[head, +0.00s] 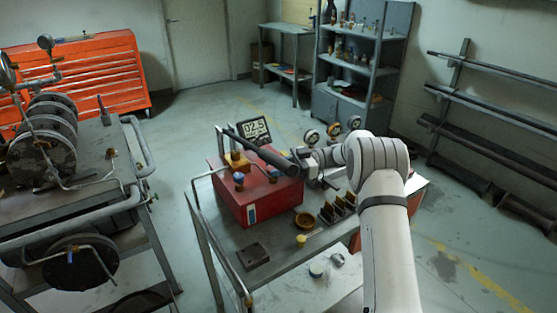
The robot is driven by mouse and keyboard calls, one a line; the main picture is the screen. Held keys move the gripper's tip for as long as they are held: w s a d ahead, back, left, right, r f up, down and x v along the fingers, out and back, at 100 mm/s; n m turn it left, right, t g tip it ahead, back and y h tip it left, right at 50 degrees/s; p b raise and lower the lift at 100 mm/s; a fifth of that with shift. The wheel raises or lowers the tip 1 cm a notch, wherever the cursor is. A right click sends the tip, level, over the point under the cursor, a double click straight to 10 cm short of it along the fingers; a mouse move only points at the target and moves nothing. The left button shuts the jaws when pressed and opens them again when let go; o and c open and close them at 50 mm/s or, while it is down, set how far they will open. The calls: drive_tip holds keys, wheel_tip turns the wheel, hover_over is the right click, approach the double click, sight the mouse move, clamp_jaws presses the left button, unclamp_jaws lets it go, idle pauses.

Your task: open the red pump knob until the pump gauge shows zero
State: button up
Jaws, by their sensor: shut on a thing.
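The red pump (262,192) is a box on the metal cart. Its digital gauge (256,129) stands at the back and seems to read 02.5. A long black lever (262,150) crosses the pump's top. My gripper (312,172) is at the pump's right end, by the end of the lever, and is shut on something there. The red knob cannot be made out; the gripper and wrist cover that spot, where it seems to be held.
A blue knob (239,178) sits on the pump's front left. Several small dial gauges (333,129) stand behind my wrist. A bench with valves (42,150) is at left.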

drive_tip(key=shift+w+r+n+g+h+p, duration=0.1)
drive_tip(key=shift+n+g+h+p, duration=0.2)
drive_tip(key=shift+n+g+p, duration=0.35)
drive_tip(key=shift+w+r+n+g+h+p, duration=0.1)
drive_tip(key=shift+n+g+h+p, duration=0.25)
drive_tip(key=shift+g+p, duration=0.5)
drive_tip(key=shift+f, duration=0.1)
drive_tip(key=o, duration=1)
drive_tip(key=shift+a, duration=0.1)
drive_tip(key=shift+c, duration=0.2)
wheel_tip(320, 180, up, 10)
drive_tip(key=p, duration=1)
